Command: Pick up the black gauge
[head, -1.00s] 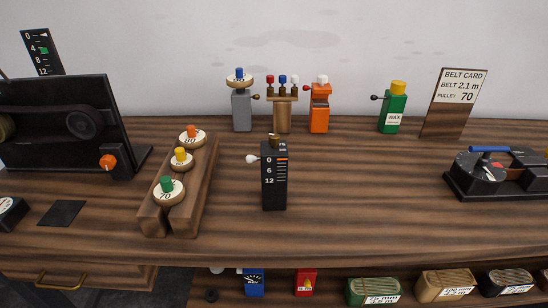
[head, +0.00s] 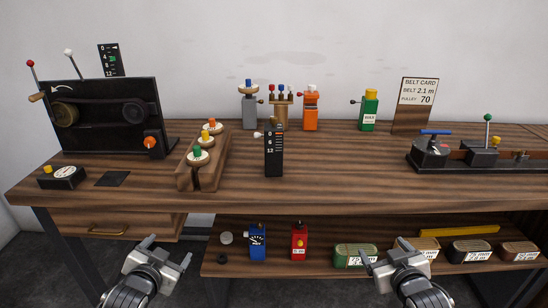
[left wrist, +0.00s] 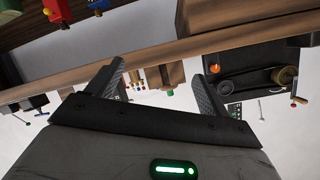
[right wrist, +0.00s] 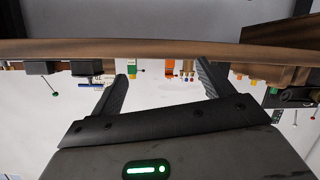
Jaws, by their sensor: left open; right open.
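The black gauge (head: 273,160) stands upright on the workbench in the middle of the head view. It is a tall black block with a white 0-6-12 scale, an orange mark near the top and a pale knob on its left side. My left gripper (head: 168,252) and my right gripper (head: 385,252) are both open and empty. They are low in front of the bench, apart from the gauge, one on each side of it. I cannot pick out the gauge surely in either wrist view.
A wooden pulley rack (head: 212,174) stands just left of the gauge. Green (head: 369,110), orange (head: 311,112) and grey (head: 249,112) blocks stand behind it. A belt machine (head: 100,115) is at left, a winder (head: 432,152) at right. The bench front (head: 300,202) overhangs a lower shelf.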

